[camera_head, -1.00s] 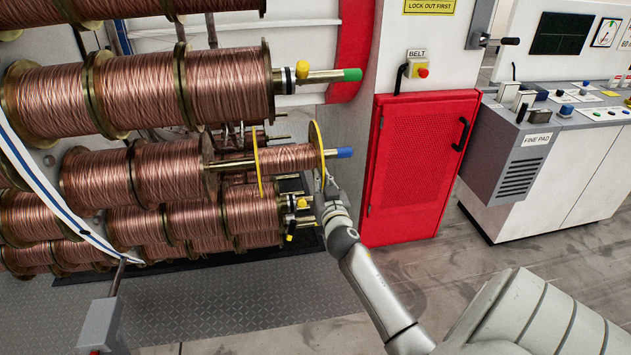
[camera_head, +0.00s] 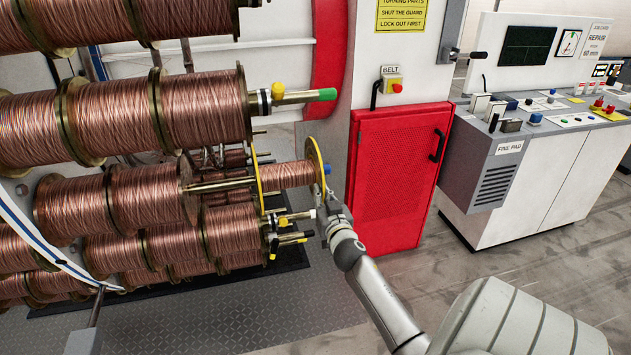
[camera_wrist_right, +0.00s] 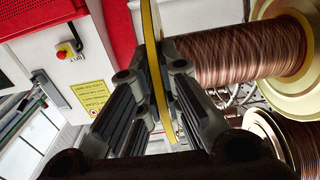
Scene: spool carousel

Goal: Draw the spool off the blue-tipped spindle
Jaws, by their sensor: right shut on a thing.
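The spool, with thin yellow flanges (camera_head: 313,160) and a copper winding (camera_head: 285,174), sits around the outer end of the blue-tipped spindle. The blue tip (camera_head: 327,169) shows just past its outer flange, and bare spindle (camera_head: 220,185) shows behind its inner flange. My right gripper (camera_head: 323,200) is at the lower edge of the outer flange. In the right wrist view the fingers (camera_wrist_right: 160,85) are closed on either side of the yellow flange rim (camera_wrist_right: 151,35), with the copper winding (camera_wrist_right: 235,50) beside it. My left gripper is not in view.
A green-tipped spindle (camera_head: 305,96) with large copper spools is above, and several more spindles (camera_head: 290,238) are below. A red cabinet (camera_head: 395,175) stands behind and right of my arm. A grey console (camera_head: 495,165) is farther right. The floor between is open.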

